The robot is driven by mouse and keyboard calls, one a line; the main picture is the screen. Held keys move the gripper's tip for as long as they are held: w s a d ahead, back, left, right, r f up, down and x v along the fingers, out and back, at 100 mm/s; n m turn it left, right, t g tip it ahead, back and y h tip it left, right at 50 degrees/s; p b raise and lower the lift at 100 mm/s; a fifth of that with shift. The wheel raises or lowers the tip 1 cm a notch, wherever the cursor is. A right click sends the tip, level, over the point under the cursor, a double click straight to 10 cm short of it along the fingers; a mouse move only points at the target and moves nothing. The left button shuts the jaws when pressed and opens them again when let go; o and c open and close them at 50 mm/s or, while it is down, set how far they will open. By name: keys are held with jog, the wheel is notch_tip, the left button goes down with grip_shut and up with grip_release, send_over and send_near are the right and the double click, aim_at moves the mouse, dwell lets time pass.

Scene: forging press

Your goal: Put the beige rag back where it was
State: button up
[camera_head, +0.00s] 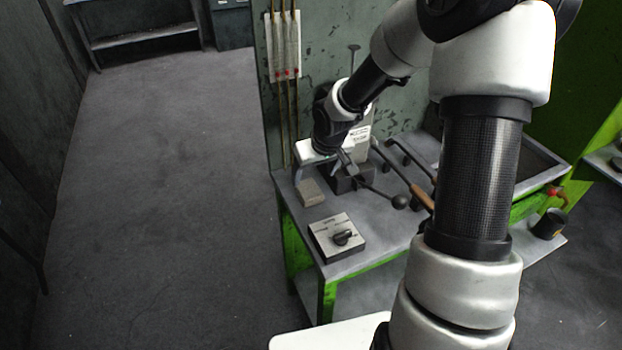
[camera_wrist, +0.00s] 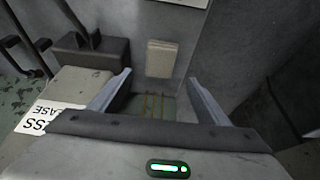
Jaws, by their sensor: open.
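The beige rag (camera_head: 310,192) is a small folded pad lying flat on the bench top near its left edge, in front of my gripper (camera_head: 324,167). In the wrist view the rag (camera_wrist: 161,58) lies on the grey surface just beyond my fingertips, centred between them in the picture. My gripper (camera_wrist: 160,77) is open, with its two fingers spread wide and nothing between them. The rag looks free of the fingers.
A dark block (camera_head: 345,183) and lever with a ball knob (camera_head: 399,201) are beside my gripper. A labelled machine (camera_wrist: 75,92) stands close by. The left floor is clear.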

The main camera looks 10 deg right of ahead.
jog(key=shift+v, duration=1.8)
